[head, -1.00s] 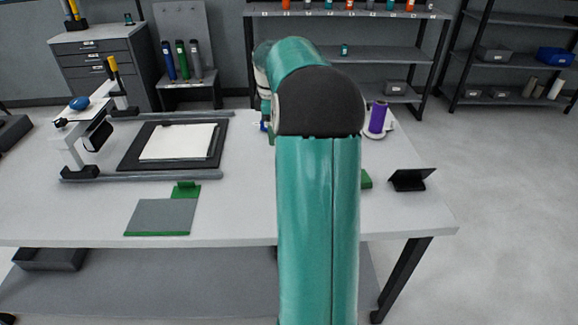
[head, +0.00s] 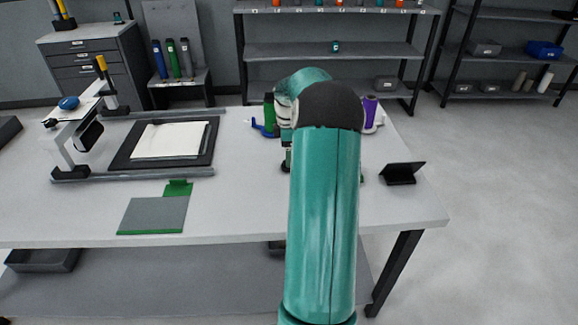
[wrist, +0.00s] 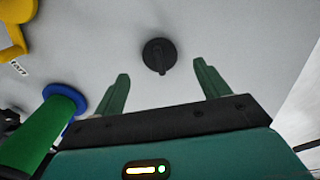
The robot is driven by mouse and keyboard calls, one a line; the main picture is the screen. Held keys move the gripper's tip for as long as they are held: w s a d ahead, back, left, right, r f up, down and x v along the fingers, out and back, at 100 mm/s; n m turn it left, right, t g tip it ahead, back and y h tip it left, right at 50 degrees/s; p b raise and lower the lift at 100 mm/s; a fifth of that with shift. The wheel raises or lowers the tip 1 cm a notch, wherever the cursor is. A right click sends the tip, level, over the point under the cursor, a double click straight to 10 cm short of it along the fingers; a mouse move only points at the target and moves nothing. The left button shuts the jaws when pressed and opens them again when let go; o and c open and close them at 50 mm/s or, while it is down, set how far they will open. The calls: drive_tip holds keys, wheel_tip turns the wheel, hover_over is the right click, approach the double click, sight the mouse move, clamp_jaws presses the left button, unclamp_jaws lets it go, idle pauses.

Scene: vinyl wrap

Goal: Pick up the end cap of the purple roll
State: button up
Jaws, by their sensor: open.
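The purple roll (head: 369,108) stands upright on a pale base at the table's right back, just right of my arm in the head view. In the wrist view a black round cap with a raised bar-shaped grip (wrist: 159,56) lies on the pale table. I cannot tell for certain that it is the purple roll's end cap. My gripper (wrist: 161,68) is open and empty. Its two green fingers are spread, with the cap showing between and beyond their tips, apparently untouched. In the head view my arm hides the cap and most of my gripper.
A green roll (wrist: 38,130) on a blue base (wrist: 66,96) stands close to my gripper's left. A yellow part (wrist: 12,30) is at the wrist view's upper left. A black stand (head: 402,173) is at the table's right, and a press (head: 80,140) at its left.

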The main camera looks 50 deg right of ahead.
wheel_tip(320, 180, down, 4)
drive_tip(key=shift+s+f, duration=0.15)
drive_tip(key=shift+f, duration=0.1)
drive_tip(key=c, duration=1.1)
drive_tip(key=shift+o, duration=0.2)
drive_tip(key=shift+r, duration=0.15)
drive_tip(key=shift+d+r, duration=0.1)
drive_tip(key=shift+r, duration=0.45)
wheel_tip(320, 180, up, 2)
drive_tip(key=shift+d+r, duration=0.1)
drive_tip(key=d+r, duration=0.9)
drive_tip(key=d, duration=0.4)
drive_tip(key=shift+w+d+r, duration=0.2)
drive_tip(key=shift+w+d, duration=0.1)
drive_tip(key=shift+w, duration=0.15)
